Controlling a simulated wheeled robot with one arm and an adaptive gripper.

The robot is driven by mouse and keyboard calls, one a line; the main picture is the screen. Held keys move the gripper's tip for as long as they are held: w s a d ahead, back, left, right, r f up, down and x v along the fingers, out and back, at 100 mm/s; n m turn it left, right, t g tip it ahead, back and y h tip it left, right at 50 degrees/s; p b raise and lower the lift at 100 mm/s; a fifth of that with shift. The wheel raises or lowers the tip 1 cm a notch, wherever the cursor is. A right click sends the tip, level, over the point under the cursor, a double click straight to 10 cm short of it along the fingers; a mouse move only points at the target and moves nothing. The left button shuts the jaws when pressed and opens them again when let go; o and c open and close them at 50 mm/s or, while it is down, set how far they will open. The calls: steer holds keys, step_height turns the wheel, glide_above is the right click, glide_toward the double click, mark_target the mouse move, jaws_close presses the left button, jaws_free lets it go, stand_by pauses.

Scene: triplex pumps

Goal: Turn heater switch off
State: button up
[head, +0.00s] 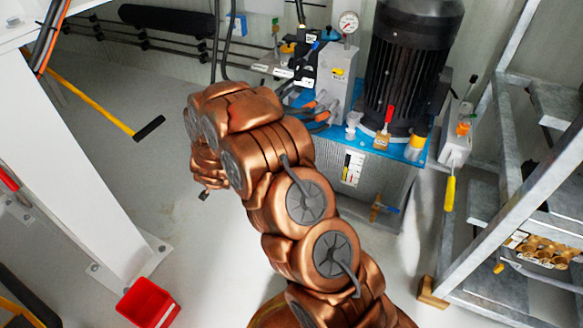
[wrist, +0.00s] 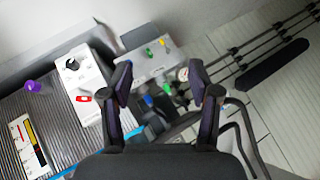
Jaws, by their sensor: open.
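My gripper (wrist: 160,80) is open and empty in the wrist view, with its two dark fingers apart. A light grey box (wrist: 92,82) lies left of the left finger. It carries a black rotary knob (wrist: 72,64) and a small red-and-white switch (wrist: 83,98). No readable label shows, so I cannot tell which of these is the heater switch. I see no contact between the fingers and the box. In the head view my copper arm fills the middle, and its bulk hides most of the gripper end.
A blue-topped power unit (head: 415,150) with a black motor (head: 410,65) stands behind my arm. Hoses and valves crowd its left side. A metal rack (head: 540,190) stands right, a white post (head: 75,150) left, and a red box (head: 148,303) on the floor.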

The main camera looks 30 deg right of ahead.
steer(key=s+d+f+m+h+b, duration=0.1)
steer(key=s+d+f+m+h, duration=0.1)
steer(key=d+f+h, duration=0.3)
steer(key=s+d+f+m+h, duration=0.1)
steer(key=s+d+h, duration=0.2)
steer(key=d, duration=0.4)
steer(key=s+d+f+m+h+b, duration=0.1)
steer(key=s+d+f+m+h, duration=0.1)
steer(key=d+f+h, duration=0.3)
steer(key=w+d+r+y+b, duration=0.1)
steer(key=w+d+b, duration=0.2)
steer(key=d, duration=0.4)
steer(key=shift+w+d+r+t, duration=0.3)
steer(key=shift+w+d+r, duration=0.05)
steer(key=shift+w+d, duration=0.1)
steer(key=c, duration=1.2)
